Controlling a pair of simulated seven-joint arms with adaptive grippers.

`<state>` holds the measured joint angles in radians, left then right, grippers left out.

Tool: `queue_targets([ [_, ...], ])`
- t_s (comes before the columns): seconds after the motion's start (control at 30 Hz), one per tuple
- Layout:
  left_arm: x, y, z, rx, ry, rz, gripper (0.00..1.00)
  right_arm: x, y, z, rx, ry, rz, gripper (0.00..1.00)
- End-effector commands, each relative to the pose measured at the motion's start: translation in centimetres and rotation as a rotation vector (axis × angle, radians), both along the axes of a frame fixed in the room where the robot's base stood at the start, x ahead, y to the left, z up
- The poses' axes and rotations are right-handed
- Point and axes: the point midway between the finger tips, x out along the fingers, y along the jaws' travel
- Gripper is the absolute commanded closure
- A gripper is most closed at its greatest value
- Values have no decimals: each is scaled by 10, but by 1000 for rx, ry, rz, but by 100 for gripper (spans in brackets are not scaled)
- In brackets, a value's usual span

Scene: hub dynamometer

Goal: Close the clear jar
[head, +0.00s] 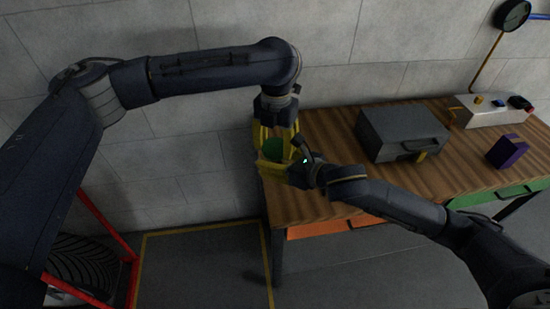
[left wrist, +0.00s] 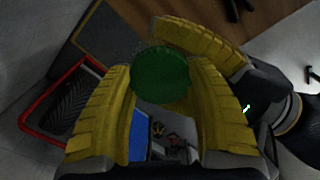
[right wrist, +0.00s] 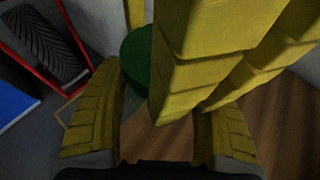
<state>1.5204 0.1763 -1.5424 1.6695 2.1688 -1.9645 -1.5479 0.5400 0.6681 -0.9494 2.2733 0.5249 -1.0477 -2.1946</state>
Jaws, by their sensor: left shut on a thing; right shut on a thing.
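The green lid (head: 272,148) is a round disc off the left end of the bench, and it shows face-on in the left wrist view (left wrist: 162,75). My left gripper (head: 276,138) comes from above and is shut on the lid, with one yellow finger on each side. My right gripper (head: 272,166) comes from the right, just below the lid, and is shut on the clear jar. The jar is see-through and mostly hidden; a faint glassy edge shows beside the lid in the left wrist view. I cannot tell whether lid and jar touch.
The wooden bench (head: 320,150) carries a grey case (head: 400,132), a purple block (head: 507,151) and a box with knobs (head: 490,108). A red frame with a tyre (head: 85,265) stands at lower left. A wall (head: 190,170) is behind.

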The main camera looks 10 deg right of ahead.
Motion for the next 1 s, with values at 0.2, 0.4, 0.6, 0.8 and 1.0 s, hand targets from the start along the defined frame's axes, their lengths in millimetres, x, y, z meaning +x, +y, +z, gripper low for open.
queue_targets([
  [0.2, 0, 0, 0, 1, 1, 2, 24, 0, 0, 1, 1, -2, 0, 100],
  [0.4, -1, 0, -1, 0, 2, 2, 24, 0, 0, 2, 2, -3, 1, 100],
  [0.6, -1, -1, 5, 0, 1, 2, 24, 0, 1, 2, 2, -3, 1, 100],
  [0.8, 0, -1, 25, 0, -1, 3, 24, 0, 0, 1, 1, -2, 0, 100],
  [1.0, 0, -1, 45, -1, -2, 4, 24, 0, 0, -1, -1, 2, 0, 100],
])
